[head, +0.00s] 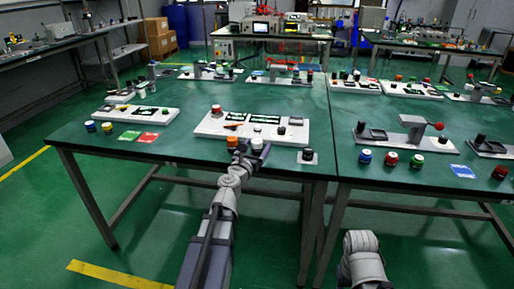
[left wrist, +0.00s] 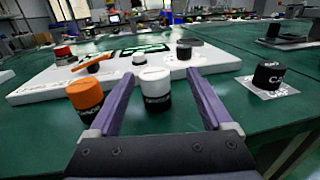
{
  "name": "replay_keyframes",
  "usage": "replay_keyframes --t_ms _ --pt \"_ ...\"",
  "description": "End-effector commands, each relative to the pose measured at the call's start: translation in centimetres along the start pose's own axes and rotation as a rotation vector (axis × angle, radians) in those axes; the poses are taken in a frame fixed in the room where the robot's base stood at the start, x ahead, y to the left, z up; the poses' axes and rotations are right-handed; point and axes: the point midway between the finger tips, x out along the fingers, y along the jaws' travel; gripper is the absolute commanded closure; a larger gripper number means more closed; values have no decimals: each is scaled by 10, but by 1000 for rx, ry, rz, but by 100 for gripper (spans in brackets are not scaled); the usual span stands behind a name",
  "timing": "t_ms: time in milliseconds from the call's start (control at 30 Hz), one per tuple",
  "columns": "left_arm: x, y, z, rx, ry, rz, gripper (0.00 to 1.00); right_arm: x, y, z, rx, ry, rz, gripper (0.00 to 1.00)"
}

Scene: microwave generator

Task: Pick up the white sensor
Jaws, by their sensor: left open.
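The white sensor (head: 257,144) is a small white cylinder with a dark lower band, upright near the front edge of the green table. It also shows in the left wrist view (left wrist: 155,88). My left gripper (head: 246,152) is open, with its two purple fingers (left wrist: 160,78) pointing forward on either side of the white sensor; whether either finger touches it I cannot tell. An orange-topped sensor (left wrist: 86,98) stands just left of the left finger. My right gripper is not visible; only part of my right arm shows at the lower right in the head view.
A white board (head: 251,128) with knobs lies just behind the sensors. A black cylinder (left wrist: 268,75) stands on a white label to the right, also visible in the head view (head: 307,154). Red and green cards (head: 138,136) lie left. Another green table (head: 380,178) adjoins at right.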

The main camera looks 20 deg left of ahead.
Motion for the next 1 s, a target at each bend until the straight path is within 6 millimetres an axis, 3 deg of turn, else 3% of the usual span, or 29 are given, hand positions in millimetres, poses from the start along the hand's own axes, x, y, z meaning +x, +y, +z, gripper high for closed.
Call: replay_keyframes --t_ms 167,500,733,1000 --pt "8 2 1 1 0 0 16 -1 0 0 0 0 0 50" --pt "52 8 2 1 0 0 16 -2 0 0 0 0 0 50" --pt "51 7 2 1 0 1 16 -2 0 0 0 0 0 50" --pt "51 7 2 1 0 0 47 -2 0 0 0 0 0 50"
